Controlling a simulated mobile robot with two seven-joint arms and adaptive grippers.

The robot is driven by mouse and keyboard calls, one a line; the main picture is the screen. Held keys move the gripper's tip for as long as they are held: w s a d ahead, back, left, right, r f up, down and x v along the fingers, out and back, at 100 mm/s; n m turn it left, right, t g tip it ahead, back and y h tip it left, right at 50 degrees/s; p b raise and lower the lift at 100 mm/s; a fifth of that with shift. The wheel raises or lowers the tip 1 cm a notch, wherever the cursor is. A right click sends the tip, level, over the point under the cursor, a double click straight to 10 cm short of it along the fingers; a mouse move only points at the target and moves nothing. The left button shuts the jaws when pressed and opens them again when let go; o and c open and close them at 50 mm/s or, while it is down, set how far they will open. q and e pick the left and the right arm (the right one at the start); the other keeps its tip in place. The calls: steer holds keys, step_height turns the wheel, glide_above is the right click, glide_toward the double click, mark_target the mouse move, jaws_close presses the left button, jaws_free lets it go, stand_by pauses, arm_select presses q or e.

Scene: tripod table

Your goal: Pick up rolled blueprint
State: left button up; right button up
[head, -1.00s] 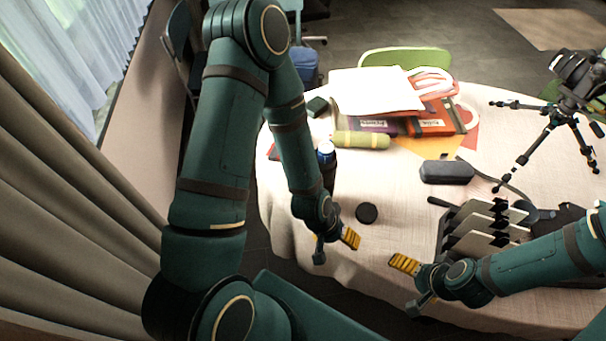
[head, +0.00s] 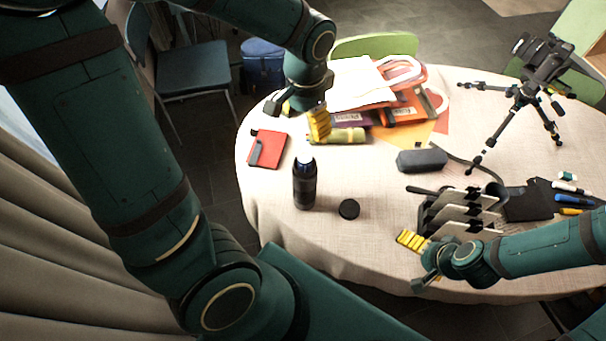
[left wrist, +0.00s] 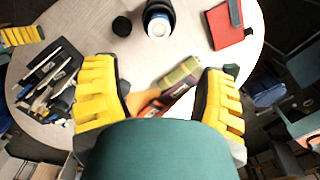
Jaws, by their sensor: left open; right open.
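The rolled blueprint looks like a yellow-green roll (head: 345,136) lying on the table in front of a stack of books and papers; its left end is partly behind my left gripper. In the left wrist view the roll (left wrist: 181,74) shows beyond the gap between the yellow fingers, nearer the right finger. My left gripper (head: 300,116) is open and empty, over the roll's left end in the head view; the height between them is hard to tell. It also shows in the left wrist view (left wrist: 160,96). My right gripper (head: 416,258) is open and empty by the table's front edge.
A dark bottle (head: 305,183) and a black round lid (head: 349,209) stand in front of the roll. A red notebook (head: 267,149) lies left. A dark case (head: 422,160), a tripod with camera (head: 525,95) and a file rack (head: 462,212) are to the right.

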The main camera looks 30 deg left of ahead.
mark_target(305, 156)
arm_select(q)
step_height(305, 156, down, 13)
steer(key=shift+s+f+b, duration=0.15)
steer(key=shift+b, duration=0.85)
jaws_close()
